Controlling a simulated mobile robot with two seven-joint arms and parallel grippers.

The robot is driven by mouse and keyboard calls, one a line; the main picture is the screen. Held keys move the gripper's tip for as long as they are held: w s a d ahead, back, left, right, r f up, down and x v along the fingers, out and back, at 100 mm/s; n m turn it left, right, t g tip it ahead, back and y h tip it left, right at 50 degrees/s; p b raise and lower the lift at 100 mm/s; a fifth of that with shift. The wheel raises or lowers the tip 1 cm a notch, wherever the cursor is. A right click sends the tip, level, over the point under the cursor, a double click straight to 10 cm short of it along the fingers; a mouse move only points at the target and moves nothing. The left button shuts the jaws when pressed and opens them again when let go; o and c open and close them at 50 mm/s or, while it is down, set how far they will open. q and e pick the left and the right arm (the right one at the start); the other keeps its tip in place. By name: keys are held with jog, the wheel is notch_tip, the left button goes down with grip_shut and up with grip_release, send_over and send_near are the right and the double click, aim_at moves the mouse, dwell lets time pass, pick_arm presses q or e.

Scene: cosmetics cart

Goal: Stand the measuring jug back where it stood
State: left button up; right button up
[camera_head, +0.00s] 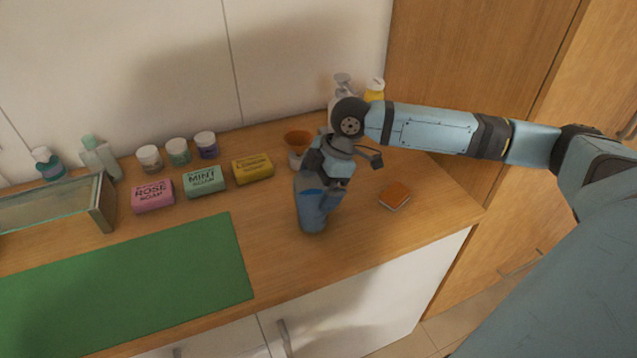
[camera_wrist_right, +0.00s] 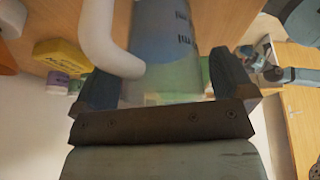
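The measuring jug (camera_head: 312,212) is a clear, bluish vessel, close to upright over the wooden counter right of the green mat. I cannot tell whether its base touches the wood. My right gripper (camera_head: 325,168) is at its upper part and partly hides it. In the right wrist view the jug (camera_wrist_right: 165,45), with dark marks and a pale curved handle (camera_wrist_right: 105,40), fills the space between the two dark fingers of the right gripper (camera_wrist_right: 165,85), which look closed against its sides.
Yellow (camera_head: 253,168), mint (camera_head: 205,182) and pink soap boxes (camera_head: 153,196) stand left of the jug, with small jars behind. An orange-topped block (camera_head: 395,195) lies to the right. The green mat (camera_head: 130,280) is bare.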

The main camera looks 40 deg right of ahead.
jog(key=shift+r, duration=0.1)
jog(key=v, duration=1.2)
jog(key=shift+a+r, duration=0.1)
